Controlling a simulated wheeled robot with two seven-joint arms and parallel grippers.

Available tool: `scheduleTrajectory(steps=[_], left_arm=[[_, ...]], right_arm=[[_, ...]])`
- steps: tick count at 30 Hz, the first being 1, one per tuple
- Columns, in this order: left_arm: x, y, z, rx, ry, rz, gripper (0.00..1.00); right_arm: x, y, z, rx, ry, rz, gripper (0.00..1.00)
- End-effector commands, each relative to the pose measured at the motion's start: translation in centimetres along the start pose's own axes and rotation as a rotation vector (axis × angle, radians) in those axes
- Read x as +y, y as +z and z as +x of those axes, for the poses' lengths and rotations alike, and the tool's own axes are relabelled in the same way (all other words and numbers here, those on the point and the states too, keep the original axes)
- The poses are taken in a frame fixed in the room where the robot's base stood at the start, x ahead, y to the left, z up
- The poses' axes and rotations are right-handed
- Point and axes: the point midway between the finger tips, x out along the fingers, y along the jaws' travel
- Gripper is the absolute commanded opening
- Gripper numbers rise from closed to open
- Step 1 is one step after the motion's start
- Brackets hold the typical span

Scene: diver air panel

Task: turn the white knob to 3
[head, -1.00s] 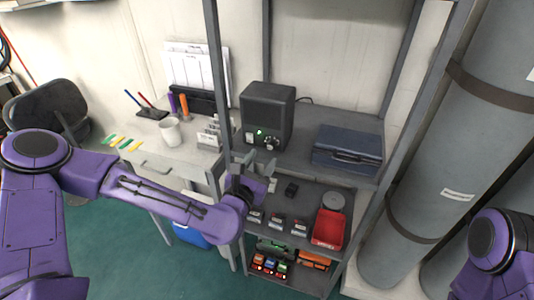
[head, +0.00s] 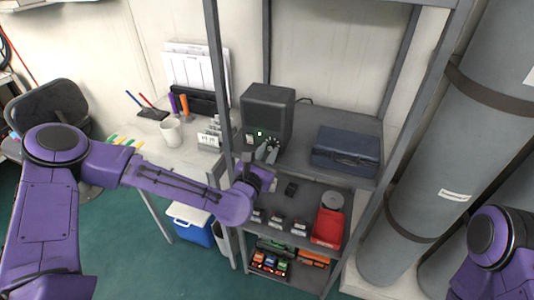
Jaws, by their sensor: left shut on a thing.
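The dark grey box (head: 266,110) stands on the upper rack shelf, with a small green light and a pale switch-like part on its front. A small round knob (head: 273,142) sits low on the right of that front, ringed by pale marks. My left gripper (head: 268,149) reaches up to it from below, with its fingers shut on the knob. The fingers cover much of the knob, so its colour and the number it points to cannot be read. My right gripper is out of view; only part of the right arm shows at the lower right.
A blue case (head: 346,151) lies on the same shelf, right of the box. The rack's front left post (head: 218,85) stands close to my left arm. Large grey cylinders (head: 430,170) stand at right.

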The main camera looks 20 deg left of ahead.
Motion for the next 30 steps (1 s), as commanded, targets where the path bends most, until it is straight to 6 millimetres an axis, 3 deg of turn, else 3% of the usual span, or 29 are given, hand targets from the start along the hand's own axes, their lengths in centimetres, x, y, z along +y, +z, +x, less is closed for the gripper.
scheduleTrajectory(steps=[11, 30], left_arm=[[-0.1, -0.1, 0.0, 0.005, -0.003, 0.203, 0.00], [0.0, 0.1, 0.0, 0.028, -0.008, 0.808, 0.00]], right_arm=[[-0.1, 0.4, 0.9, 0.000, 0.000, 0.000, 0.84], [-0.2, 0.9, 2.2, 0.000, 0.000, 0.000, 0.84]])
